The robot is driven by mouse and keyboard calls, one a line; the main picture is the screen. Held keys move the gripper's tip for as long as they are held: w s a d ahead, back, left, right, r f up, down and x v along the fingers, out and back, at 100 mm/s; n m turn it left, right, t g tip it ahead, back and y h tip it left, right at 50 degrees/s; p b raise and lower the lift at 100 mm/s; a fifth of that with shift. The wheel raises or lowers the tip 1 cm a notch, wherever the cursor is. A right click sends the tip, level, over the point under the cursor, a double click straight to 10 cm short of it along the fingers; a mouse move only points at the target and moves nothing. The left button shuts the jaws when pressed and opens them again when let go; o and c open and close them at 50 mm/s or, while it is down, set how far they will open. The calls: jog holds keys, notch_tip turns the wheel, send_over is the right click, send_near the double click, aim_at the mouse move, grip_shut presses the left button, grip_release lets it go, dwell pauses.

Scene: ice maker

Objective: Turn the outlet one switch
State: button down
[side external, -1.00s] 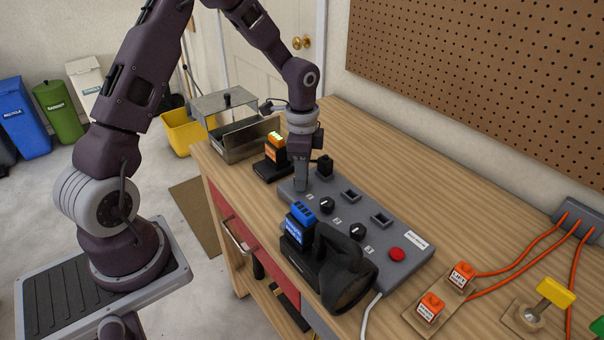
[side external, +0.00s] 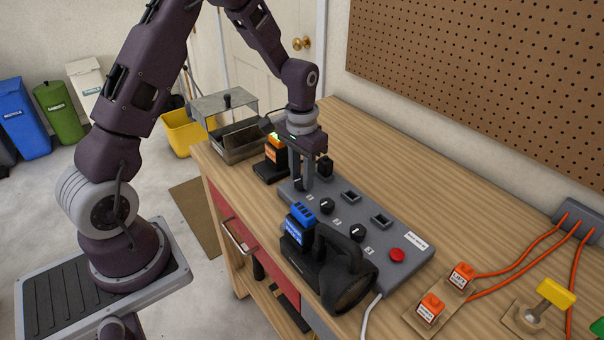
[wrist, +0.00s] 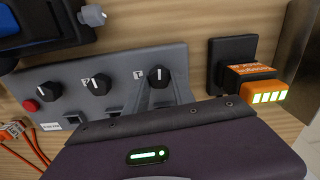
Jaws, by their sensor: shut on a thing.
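The grey power strip (side external: 399,261) lies on the bench with a row of black knobs and black sockets. The outlet one switch is the black knob (wrist: 158,75) marked 1 in the wrist view, at the strip's left end in the side view. My gripper (side external: 300,185) points down over that knob, with its fingers shut on it. The fingers hide much of the knob in the side view. The knobs marked 2 (side external: 327,206) and 3 (side external: 357,231) stand free.
A black lamp (side external: 345,270) with a blue battery (side external: 302,214) stands close in front of the strip. An orange battery (side external: 275,150) on a black charger is left of my gripper. A red button (side external: 397,255) is at the strip's right end.

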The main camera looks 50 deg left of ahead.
aim_at(301, 178)
jog(key=shift+n, duration=0.7)
jog(key=c, duration=1.1)
grip_release()
jog(key=shift+o, duration=0.2)
notch_tip(301, 178, up, 7)
jog(key=shift+r, duration=0.1)
